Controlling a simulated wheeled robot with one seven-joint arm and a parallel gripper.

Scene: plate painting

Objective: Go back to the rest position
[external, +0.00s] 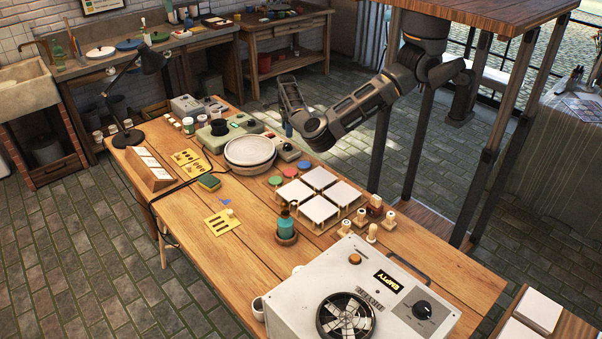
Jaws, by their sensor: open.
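My arm reaches in from the upper right, from under a raised wooden top, and bends at a dark joint above the far right side of the workbench (400,262). My gripper (287,82) is at the raised far end of the arm, above and behind the bench's far edge. It is open, and I see nothing held in it. The fingers are small and hard to make out. It is clear of the white square tiles (320,179), the round pale turntable (249,150) and the blue-green jar (286,226) on the bench.
A white machine (300,289) with a fan and a display reading "EMPTY" stands at the near end. A black desk lamp (151,60), yellow stencil cards (222,222) and several stamps (372,232) are on the bench. Wooden posts (497,125) stand to the right of the arm.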

